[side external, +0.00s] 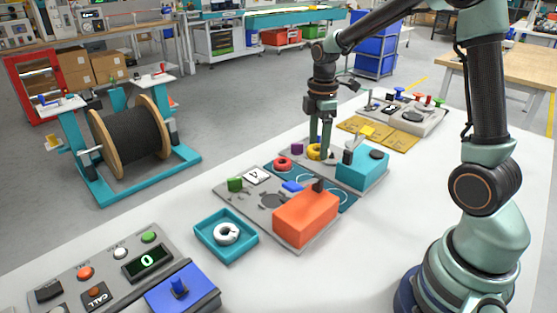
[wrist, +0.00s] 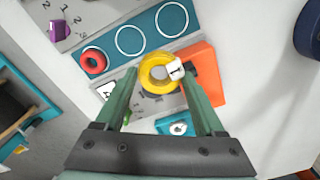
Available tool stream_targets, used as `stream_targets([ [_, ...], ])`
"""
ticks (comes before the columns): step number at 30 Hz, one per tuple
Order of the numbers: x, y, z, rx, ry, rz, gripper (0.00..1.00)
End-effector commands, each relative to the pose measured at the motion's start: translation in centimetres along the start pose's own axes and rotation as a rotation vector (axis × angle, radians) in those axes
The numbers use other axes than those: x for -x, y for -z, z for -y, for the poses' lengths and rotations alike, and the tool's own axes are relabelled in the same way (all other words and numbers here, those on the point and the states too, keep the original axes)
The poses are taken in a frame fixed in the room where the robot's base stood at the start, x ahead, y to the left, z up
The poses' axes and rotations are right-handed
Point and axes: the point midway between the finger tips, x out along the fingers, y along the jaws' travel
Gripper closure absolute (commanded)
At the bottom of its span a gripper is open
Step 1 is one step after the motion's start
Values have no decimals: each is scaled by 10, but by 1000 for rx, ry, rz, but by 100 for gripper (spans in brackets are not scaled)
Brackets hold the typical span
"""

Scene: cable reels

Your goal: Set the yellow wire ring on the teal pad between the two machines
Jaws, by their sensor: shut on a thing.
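The yellow wire ring (wrist: 151,77) is held between the fingertips of my gripper (wrist: 162,74), with a white tag on its right side. In the side view the ring (side external: 312,152) shows at the fingertips of my gripper (side external: 319,150). The teal pad (wrist: 112,44) lies between the two machines and bears white circle outlines; two are empty and a red ring (wrist: 94,63) lies at one end. In the side view the pad (side external: 345,199) is partly hidden by the machines. In the wrist view the ring overlaps the pad's edge; its height is hard to tell.
An orange-block machine (side external: 305,217) and a teal-block machine (side external: 362,172) stand either side of the pad. A teal tray (side external: 208,246) holds a white ring (side external: 227,233). A control panel (side external: 110,275) is at front left, and a yellow plate (side external: 390,137) lies behind. White table is clear at right.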

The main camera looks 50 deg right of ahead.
Motion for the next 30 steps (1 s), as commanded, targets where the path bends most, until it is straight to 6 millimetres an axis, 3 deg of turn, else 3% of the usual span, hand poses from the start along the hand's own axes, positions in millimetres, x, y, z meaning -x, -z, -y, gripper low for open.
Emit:
stream_targets([
  [3, 0, -26, 7, -5, 0, 0, 94],
  [9, -2, -59, 20, -4, -1, 0, 94],
  [20, -62, -56, 20, 1, 5, 1, 94],
  [30, -95, -56, 20, 0, 4, 1, 94],
])
